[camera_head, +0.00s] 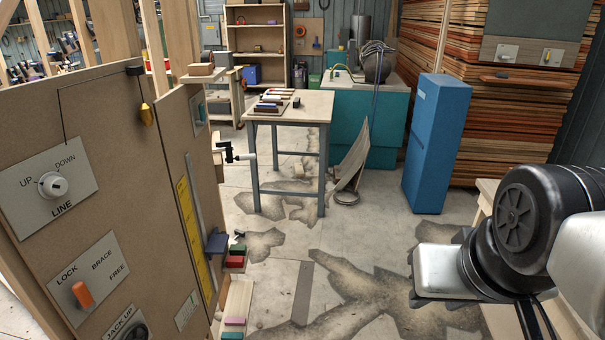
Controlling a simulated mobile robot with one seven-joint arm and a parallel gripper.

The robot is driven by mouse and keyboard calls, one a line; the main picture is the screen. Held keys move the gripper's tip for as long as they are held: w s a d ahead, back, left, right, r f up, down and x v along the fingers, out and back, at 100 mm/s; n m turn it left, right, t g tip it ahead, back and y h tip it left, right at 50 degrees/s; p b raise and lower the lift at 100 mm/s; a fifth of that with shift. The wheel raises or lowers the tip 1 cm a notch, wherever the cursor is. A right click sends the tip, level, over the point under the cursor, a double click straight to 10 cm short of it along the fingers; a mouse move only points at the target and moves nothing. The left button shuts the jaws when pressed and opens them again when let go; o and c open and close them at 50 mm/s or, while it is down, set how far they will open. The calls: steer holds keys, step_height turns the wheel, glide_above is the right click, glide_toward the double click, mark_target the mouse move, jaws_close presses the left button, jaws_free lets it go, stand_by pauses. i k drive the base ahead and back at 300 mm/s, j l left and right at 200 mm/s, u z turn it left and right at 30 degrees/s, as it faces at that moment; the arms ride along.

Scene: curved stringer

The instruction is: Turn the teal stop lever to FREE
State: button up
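A plate marked LOCK, BRACE and FREE (104,270) is on the brown panel at the left. It carries an orange lever (82,294), which sits at the plate's lower left, below the word LOCK. A small teal piece (202,111) shows on a pale plate at the panel's upper right edge. No lettering is readable there, so I cannot tell if it is the teal stop lever or how it is set. My arm shows at the right, well away from the panel. My gripper's fingers are not seen.
The brown panel (130,185) also has an UP/DOWN LINE knob (53,185) and a JACK UP knob (133,331). A black crank (230,152) juts from its right side. A workbench (292,108) and blue cabinet (436,145) stand beyond open, stained floor.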

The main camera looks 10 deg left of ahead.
mark_target(202, 122)
steer(key=u, duration=1.05)
steer(key=i+j+z, duration=0.1)
steer(key=i, duration=0.45)
steer(key=j, duration=0.05)
